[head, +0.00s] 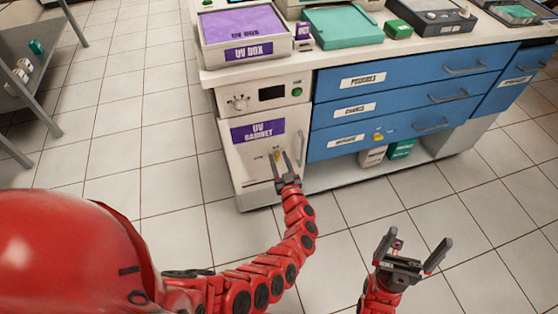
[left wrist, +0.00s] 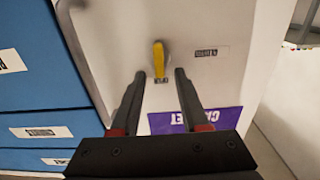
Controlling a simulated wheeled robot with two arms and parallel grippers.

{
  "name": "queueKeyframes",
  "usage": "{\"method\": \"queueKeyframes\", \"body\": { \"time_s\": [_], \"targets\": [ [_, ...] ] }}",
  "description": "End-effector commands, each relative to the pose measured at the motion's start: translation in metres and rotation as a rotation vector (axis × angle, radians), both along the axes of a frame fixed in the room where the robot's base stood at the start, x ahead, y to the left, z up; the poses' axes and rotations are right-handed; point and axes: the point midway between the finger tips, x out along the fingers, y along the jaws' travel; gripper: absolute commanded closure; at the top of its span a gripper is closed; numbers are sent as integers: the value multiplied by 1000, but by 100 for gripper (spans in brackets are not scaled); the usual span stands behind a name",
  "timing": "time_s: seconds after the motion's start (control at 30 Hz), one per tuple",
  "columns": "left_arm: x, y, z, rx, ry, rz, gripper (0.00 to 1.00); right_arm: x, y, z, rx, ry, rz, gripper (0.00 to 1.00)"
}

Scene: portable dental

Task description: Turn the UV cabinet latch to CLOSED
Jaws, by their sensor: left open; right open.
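The UV cabinet (head: 240,172) is a white front with a purple "UV CABINET" label, below the counter. Its yellow latch (left wrist: 159,60) is a short lever on the door, also visible in the head view (head: 277,154). In the left wrist view it stands along the picture's vertical, between two small labels I cannot read surely: one at its lower end (left wrist: 162,80), one to its right (left wrist: 206,52). My left gripper (head: 281,162) is open, its fingers pointing at the door, either side of the latch's line; contact is not visible. My right gripper (head: 413,243) is open and empty over the floor.
Blue drawers (head: 395,99) with grey handles stand right of the cabinet. A control panel (head: 264,96) is above the door. The counter holds a UV box (head: 243,30) and trays. A grey shelf (head: 28,60) stands far left; the tiled floor is clear.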

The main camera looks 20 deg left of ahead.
Motion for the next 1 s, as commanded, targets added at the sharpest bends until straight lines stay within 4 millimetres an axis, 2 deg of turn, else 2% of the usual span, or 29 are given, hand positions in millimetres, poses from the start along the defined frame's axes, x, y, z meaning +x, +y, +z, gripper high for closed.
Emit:
{"method": "queueKeyframes", "body": {
  "time_s": [0.27,0.5,0.53,1.0],
  "targets": [
    [2,1,0,1,1,0,55,0,0,0,0,0,0,0],
    [1,1,0,1,1,0,96,0,0,0,0,0,0,0],
    [1,1,0,1,1,0,100,0,0,0,0,0,0,0],
    [1,1,-1,-19,-11,-1,100,0,0,-2,0,0,0,0]
  ]
}}
